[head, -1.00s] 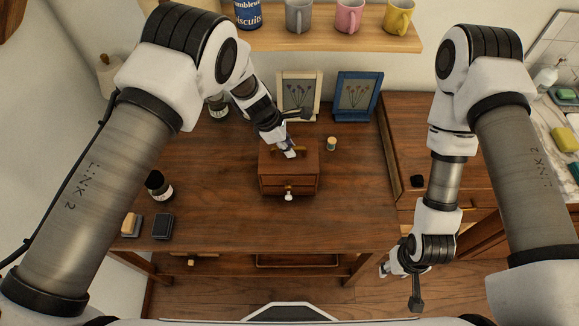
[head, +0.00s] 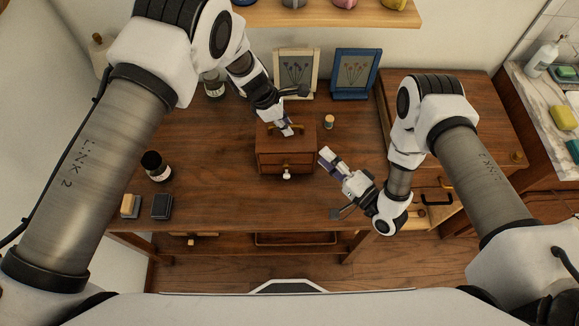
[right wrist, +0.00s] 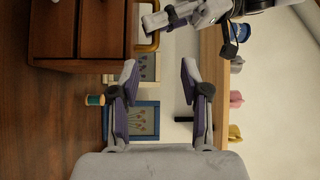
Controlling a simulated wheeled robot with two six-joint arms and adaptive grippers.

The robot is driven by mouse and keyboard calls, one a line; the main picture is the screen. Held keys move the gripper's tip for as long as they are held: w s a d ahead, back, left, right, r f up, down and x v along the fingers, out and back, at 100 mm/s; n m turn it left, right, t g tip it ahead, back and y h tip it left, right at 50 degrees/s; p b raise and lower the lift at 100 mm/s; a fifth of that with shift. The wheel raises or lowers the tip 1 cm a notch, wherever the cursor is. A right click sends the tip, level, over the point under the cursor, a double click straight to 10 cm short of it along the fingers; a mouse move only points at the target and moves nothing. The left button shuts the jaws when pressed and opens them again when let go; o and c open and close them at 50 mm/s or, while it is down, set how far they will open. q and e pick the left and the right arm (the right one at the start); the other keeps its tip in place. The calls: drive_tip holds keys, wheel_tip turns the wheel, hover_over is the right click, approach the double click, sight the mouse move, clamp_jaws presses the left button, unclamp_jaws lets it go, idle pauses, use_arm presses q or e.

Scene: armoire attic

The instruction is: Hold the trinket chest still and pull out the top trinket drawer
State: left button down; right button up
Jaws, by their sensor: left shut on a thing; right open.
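The trinket chest (head: 270,160) is a small brown wooden box with a handle on top. It stands on the desk in the head view and shows at upper left in the right wrist view (right wrist: 60,65). Its top trinket drawer (right wrist: 103,28) looks closed. A pale knob (head: 287,176) shows on the chest's front. My left gripper (head: 287,131) is shut on the chest's top handle (right wrist: 150,40), which the fingers partly hide. My right gripper (head: 325,158) is open and empty, right of the chest and apart from it. Its spread fingers show in the right wrist view (right wrist: 158,75).
A thread spool (head: 328,121) stands right of the chest. Two picture frames, white (head: 297,73) and blue (head: 355,77), stand behind. A dark jar (head: 156,165) and two small blocks (head: 145,206) are at left. The desk in front of the chest is clear.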

drive_tip(key=g, duration=0.1)
approach(288, 168)
drive_tip(key=shift+s+d+m, duration=0.3)
drive_tip(key=shift+s+d, duration=0.45)
drive_tip(key=shift+d, duration=0.1)
drive_tip(key=shift+a, duration=0.2)
drive_tip(key=x, duration=1.1)
drive_tip(key=shift+w+a, duration=0.1)
drive_tip(key=shift+w, duration=0.1)
clamp_jaws()
